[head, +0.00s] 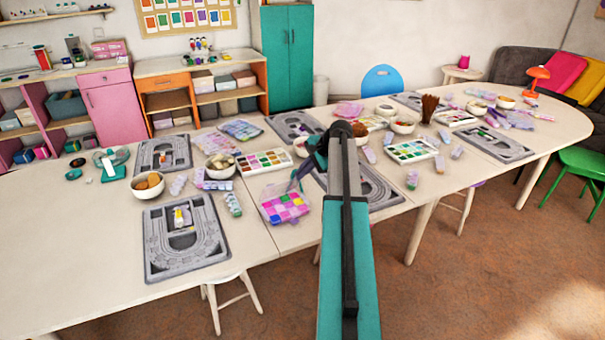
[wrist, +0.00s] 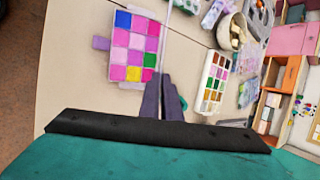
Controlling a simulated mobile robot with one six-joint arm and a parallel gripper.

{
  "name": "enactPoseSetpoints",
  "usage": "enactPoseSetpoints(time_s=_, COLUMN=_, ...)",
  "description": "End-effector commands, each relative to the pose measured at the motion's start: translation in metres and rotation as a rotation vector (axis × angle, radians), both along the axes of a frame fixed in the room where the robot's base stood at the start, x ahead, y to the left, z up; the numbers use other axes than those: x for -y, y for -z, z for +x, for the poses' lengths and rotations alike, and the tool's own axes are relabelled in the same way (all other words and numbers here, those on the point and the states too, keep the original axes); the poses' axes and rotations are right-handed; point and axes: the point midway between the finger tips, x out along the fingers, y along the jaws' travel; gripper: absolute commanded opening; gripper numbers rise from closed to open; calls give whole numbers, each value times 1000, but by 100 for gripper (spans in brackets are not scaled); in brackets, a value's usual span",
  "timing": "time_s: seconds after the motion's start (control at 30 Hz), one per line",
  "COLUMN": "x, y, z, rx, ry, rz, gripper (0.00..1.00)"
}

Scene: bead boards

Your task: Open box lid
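A small box (head: 285,207) with a grid of pink, purple, blue, green and yellow squares lies on the near side of the table. It also shows in the wrist view (wrist: 133,45), left of my fingers, with a purple tab on its left side. I cannot tell whether a clear lid covers the squares. My gripper (head: 293,184) has dark purple fingers and is above the table, just behind the box in the head view. In the wrist view the fingers (wrist: 162,76) are close together, with nothing visible between them, and appear apart from the box.
A paint-like palette (head: 263,162) lies behind the box. A bowl (head: 220,167) and a grey bead board (head: 185,235) stand to the left. Another grey board (head: 380,190) lies right of the box, partly behind my arm. Bare tabletop (head: 75,270) shows at the left.

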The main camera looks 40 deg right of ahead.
Motion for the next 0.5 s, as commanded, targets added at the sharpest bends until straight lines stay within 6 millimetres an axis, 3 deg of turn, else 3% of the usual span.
enactPoseSetpoints(time_s=0.27, x=1, y=-1, z=0, rx=2, ry=1, rz=0, gripper=0)
enactPoseSetpoints(time_s=0.33, x=1, y=-1, z=0, rx=2, ry=2, rz=0, gripper=12)
enactPoseSetpoints(time_s=0.5, x=1, y=0, z=-1, rx=1, ry=2, rz=0, gripper=12)
